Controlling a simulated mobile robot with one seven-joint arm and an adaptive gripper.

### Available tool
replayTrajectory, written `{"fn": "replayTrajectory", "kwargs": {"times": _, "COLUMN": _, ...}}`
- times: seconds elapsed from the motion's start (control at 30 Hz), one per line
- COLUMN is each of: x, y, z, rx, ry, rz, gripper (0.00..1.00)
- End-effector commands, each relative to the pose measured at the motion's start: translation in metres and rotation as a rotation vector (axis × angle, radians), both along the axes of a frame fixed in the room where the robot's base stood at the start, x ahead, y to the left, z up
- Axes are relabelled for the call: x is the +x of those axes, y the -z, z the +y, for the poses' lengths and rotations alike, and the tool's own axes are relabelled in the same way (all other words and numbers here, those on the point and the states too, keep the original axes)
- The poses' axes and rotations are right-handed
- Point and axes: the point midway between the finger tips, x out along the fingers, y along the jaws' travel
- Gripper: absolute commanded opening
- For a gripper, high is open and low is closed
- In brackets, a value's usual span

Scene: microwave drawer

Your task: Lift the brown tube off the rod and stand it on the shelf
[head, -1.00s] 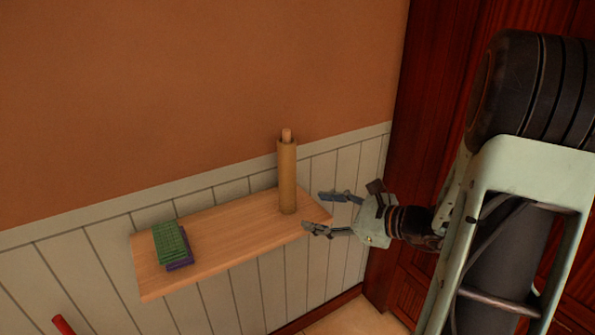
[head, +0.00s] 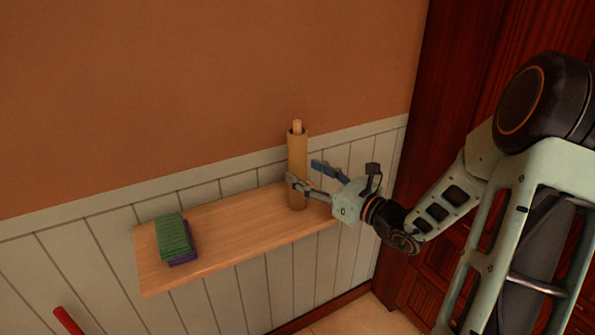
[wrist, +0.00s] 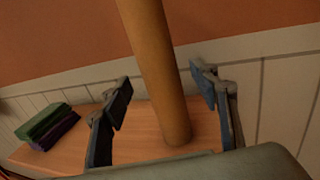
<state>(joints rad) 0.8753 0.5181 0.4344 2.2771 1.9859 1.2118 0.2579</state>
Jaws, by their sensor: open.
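My gripper (head: 304,174) is at the lower half of the tube. In the wrist view the tube (wrist: 158,70) runs between the two open fingers of my gripper (wrist: 160,103), with a gap on each side. The fingers do not appear to touch it.
A green block (head: 173,236) lies on a purple one (head: 184,259) at the shelf's left end. The shelf between them and the tube is bare. The wall is behind the shelf, and a red-brown wooden panel (head: 455,60) stands to the right.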

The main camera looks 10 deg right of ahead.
Motion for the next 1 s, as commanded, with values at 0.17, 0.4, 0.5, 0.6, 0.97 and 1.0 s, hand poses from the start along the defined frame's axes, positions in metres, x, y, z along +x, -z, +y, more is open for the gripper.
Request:
{"fn": "replayTrajectory", "kwargs": {"times": 0.17, "x": 0.024, "y": -0.001, "z": 0.016, "rx": 0.0, "ry": -0.003, "rz": -0.002, "gripper": 0.55}}
{"fn": "replayTrajectory", "kwargs": {"times": 0.4, "x": 0.034, "y": -0.001, "z": 0.022, "rx": 0.001, "ry": 0.0, "rz": -0.001, "gripper": 0.55}}
{"fn": "replayTrajectory", "kwargs": {"times": 0.5, "x": 0.033, "y": -0.001, "z": 0.022, "rx": -0.001, "ry": 0.0, "rz": -0.001, "gripper": 0.52}}
{"fn": "replayTrajectory", "kwargs": {"times": 0.6, "x": 0.033, "y": -0.001, "z": 0.022, "rx": -0.001, "ry": 0.0, "rz": -0.001, "gripper": 0.41}}
{"fn": "replayTrajectory", "kwargs": {"times": 0.97, "x": 0.033, "y": -0.001, "z": 0.022, "rx": -0.001, "ry": -0.001, "rz": -0.001, "gripper": 0.24}}
{"fn": "replayTrajectory", "kwargs": {"times": 1.0, "x": 0.033, "y": -0.001, "z": 0.022, "rx": -0.001, "ry": 0.0, "rz": -0.001, "gripper": 0.24}}
